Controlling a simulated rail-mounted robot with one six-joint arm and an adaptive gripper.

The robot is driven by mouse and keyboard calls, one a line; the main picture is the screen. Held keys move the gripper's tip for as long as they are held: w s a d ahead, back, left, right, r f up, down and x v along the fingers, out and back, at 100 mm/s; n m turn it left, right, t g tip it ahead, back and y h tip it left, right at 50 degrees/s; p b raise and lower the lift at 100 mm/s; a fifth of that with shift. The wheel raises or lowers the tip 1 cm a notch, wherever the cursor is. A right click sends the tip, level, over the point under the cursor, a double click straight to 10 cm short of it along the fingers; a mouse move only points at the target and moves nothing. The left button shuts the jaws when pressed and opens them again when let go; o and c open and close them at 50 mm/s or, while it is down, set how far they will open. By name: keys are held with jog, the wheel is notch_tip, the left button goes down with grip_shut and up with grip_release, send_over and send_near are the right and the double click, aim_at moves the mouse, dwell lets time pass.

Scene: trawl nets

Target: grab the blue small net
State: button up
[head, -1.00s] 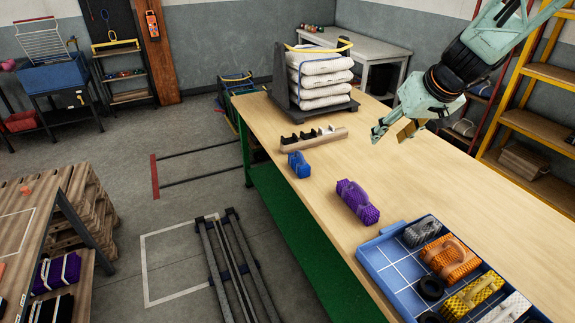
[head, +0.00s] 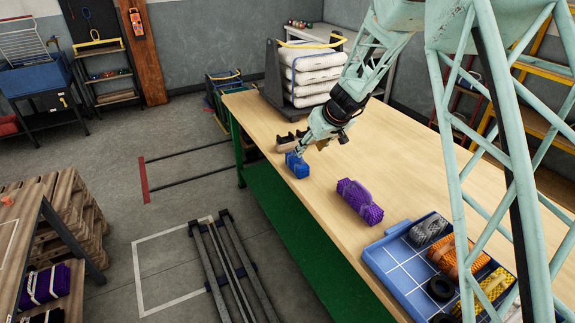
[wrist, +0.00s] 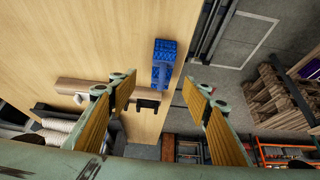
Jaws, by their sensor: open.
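The small blue net (head: 297,165) is a short bundle lying on the wooden table near its left edge. In the wrist view the blue net (wrist: 163,64) lies ahead of the fingertips, roughly midway between them and a little toward the right one. My gripper (head: 300,151) is at the net's far side in the head view, just above it. In the wrist view my gripper (wrist: 162,82) has its two yellow-padded fingers spread wide with nothing between them. Contact with the net cannot be made out.
A wooden rack with dark slots (head: 287,142) stands close behind the blue net. A purple net (head: 359,202) lies nearer on the table (head: 400,150). A blue tray (head: 388,262) holds several nets and black rings. A stack of white bundles (head: 312,70) stands at the back.

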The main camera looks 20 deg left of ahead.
aim_at(298, 161)
jog(key=shift+w+a+f, duration=0.1)
jog(key=shift+a+f, duration=0.45)
jog(key=shift+a, duration=0.15)
jog(key=shift+f, duration=0.15)
jog(key=shift+x, duration=4.2)
jog(key=shift+x, duration=2.6)
jog(key=shift+c, duration=0.9)
